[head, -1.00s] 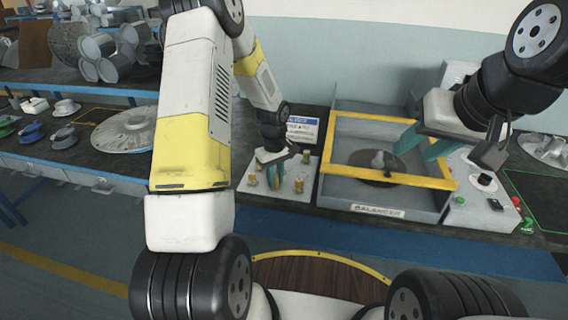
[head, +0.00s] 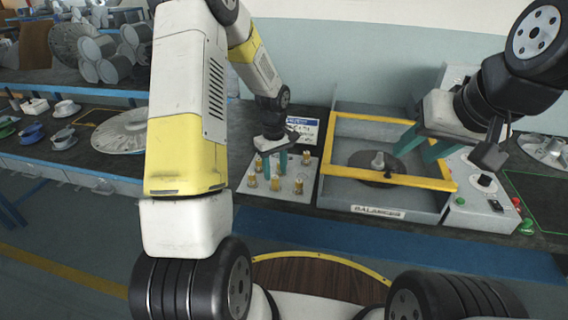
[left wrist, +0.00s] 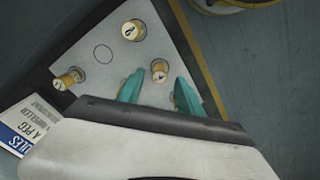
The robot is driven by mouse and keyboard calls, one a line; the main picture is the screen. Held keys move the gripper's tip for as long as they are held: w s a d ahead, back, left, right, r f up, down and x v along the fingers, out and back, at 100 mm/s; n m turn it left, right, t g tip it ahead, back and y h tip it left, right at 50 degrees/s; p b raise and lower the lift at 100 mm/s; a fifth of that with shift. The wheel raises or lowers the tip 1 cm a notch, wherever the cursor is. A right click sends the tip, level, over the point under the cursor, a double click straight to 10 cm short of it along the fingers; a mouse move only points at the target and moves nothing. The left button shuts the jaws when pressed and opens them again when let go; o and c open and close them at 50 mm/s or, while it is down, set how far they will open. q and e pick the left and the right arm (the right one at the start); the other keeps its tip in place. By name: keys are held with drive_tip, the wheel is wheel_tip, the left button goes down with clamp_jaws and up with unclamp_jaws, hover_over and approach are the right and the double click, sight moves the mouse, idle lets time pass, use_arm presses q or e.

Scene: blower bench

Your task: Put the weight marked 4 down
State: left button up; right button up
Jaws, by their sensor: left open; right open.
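Several brass weights stand upright on a pale plate (head: 238,190) in the head view. My left gripper (head: 274,160) is open and empty just above the plate's back part, with a brass weight (head: 275,183) standing in front of it. In the left wrist view the open teal fingers (left wrist: 158,92) have a brass weight (left wrist: 160,70) just beyond and between them, upright on the plate. Its top mark is too small to read surely. Another weight (left wrist: 133,30) and an empty ring outline (left wrist: 103,54) lie farther off. My right gripper (head: 422,148) is open over the balancer's right side.
A blue and white sign (head: 303,128) stands behind the plate. A control panel (head: 480,205) is to the right.

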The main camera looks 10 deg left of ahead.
sight(275, 177)
use_arm(q)
drive_tip(key=s+r+m+t, duration=0.2)
drive_tip(key=s+r, duration=0.3)
drive_tip(key=r, duration=0.6)
drive_tip(key=s+r+m+t, duration=0.15)
drive_tip(key=s+r, duration=0.35)
drive_tip(key=r, duration=0.6)
drive_tip(key=s+d+r+m+t+h, duration=0.1)
drive_tip(key=s+r+m, duration=0.2)
drive_tip(key=s, duration=0.4)
drive_tip(key=s+d+r+m+t+h, duration=0.1)
drive_tip(key=s+r+m, duration=0.2)
drive_tip(key=s, duration=0.4)
drive_tip(key=shift+t, duration=0.35)
drive_tip(key=shift+r, duration=0.1)
drive_tip(key=shift+c, duration=0.7)
drive_tip(key=shift+d, duration=0.15)
